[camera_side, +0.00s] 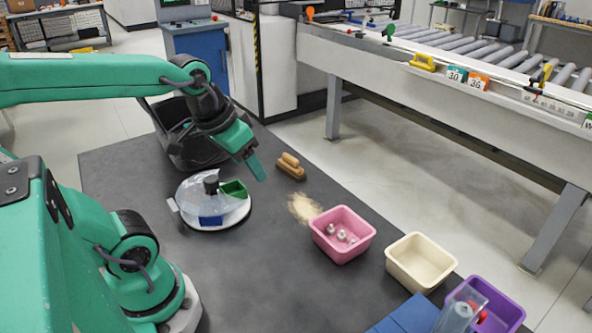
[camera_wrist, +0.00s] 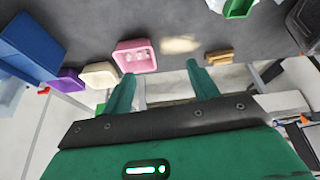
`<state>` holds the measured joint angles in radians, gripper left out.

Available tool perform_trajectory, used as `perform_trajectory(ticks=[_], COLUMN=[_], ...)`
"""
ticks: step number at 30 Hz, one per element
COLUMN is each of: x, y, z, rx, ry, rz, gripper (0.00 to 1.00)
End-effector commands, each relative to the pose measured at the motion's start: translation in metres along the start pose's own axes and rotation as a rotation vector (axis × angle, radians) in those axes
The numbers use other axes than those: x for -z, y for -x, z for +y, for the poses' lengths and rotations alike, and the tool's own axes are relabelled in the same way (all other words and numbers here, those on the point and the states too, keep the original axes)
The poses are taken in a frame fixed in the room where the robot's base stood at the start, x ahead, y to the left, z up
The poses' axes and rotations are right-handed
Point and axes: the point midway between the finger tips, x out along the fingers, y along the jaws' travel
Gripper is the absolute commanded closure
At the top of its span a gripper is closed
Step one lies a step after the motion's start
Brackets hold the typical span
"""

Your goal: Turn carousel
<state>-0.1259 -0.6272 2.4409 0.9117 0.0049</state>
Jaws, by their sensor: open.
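The carousel (camera_side: 238,213) is a round white turntable on the dark mat, with a clear cover, a dark centre knob (camera_side: 211,182), a green compartment (camera_side: 233,189) and a blue compartment (camera_side: 211,221). My gripper (camera_side: 257,172) is above and to the right of the carousel in the side view, apart from it. In the wrist view my gripper (camera_wrist: 160,82) has its two green fingers spread, with nothing between them. Only a green and white part of the carousel (camera_wrist: 238,8) shows at the top edge there.
A pink bin (camera_side: 342,235) holds a few small metal parts. A cream bin (camera_side: 421,262) and a purple bin (camera_side: 497,303) stand to its right. A black bin (camera_side: 180,150) stands behind the carousel.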

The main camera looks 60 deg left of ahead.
Motion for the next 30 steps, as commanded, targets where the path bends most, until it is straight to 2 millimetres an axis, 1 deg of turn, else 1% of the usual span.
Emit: perform_trajectory(ticks=[1,6,8,12,17,21,24,27,30], x=[0.004,0.015,0.017,0.02,0.015,0.006,-0.002,-0.009,-0.013], y=[-0.005,-0.019,-0.025,-0.038,-0.054,-0.068,-0.076,-0.082,-0.085], z=[-0.01,-0.045,-0.059,-0.093,-0.134,-0.17,-0.191,-0.207,-0.215], rx=[0.015,0.06,0.073,0.1,0.121,0.132,0.135,0.136,0.136], ry=[0.035,0.152,0.196,0.297,0.416,0.517,0.577,0.62,0.646], rz=[-0.025,-0.104,-0.132,-0.195,-0.269,-0.327,-0.36,-0.383,-0.398], gripper=[0.41,0.41,0.41,0.41,0.41,0.41,0.41,0.41,0.41])
